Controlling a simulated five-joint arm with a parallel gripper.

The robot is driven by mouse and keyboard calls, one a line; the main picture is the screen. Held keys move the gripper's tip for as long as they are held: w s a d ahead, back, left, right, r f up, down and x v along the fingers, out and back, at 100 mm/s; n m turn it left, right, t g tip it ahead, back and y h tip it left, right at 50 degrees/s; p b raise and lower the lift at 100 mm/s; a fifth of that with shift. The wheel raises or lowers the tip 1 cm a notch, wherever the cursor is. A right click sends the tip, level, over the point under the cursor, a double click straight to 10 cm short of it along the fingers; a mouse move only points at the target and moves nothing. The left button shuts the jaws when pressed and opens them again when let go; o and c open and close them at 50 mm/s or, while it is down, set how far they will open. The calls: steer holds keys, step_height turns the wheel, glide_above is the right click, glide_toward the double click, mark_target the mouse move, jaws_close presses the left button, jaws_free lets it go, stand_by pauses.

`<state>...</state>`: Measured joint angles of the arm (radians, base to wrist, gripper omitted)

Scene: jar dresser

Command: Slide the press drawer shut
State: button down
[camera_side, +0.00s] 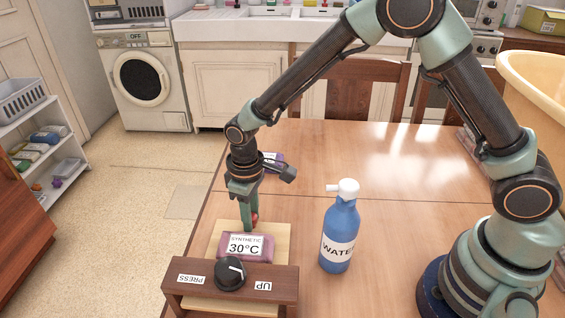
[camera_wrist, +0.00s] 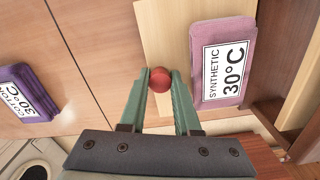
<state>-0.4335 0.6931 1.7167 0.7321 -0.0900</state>
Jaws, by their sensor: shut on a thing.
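The press (camera_side: 230,283) is a dark wooden box with a black dial (camera_side: 230,273) and PRESS and UP labels. Its drawer (camera_side: 282,240) is a pale board sticking out from the far side of the box; it also shows in the wrist view (camera_wrist: 165,30). A mauve folded cloth (camera_side: 246,246) labelled SYNTHETIC 30°C lies on the drawer, next to the box; it also shows in the wrist view (camera_wrist: 222,62). My gripper (camera_wrist: 160,76) is shut on a round red knob (camera_wrist: 160,80) at the drawer's outer end. In the side view my gripper (camera_side: 250,222) partly hides the knob.
A blue WATER bottle (camera_side: 341,235) stands upright on the table, right of the drawer. A purple cloth labelled COTTON 30°C (camera_wrist: 25,95) lies beyond the drawer, away from the press. The table (camera_side: 400,180) is clear behind the bottle. Its left edge runs close by the press.

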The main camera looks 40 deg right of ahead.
mark_target(245, 245)
steer(key=s+a, duration=0.5)
steer(key=shift+a, duration=0.1)
steer(key=c, duration=0.9)
jaws_free()
step_height(245, 245, up, 12)
steer(key=shift+r, duration=0.1)
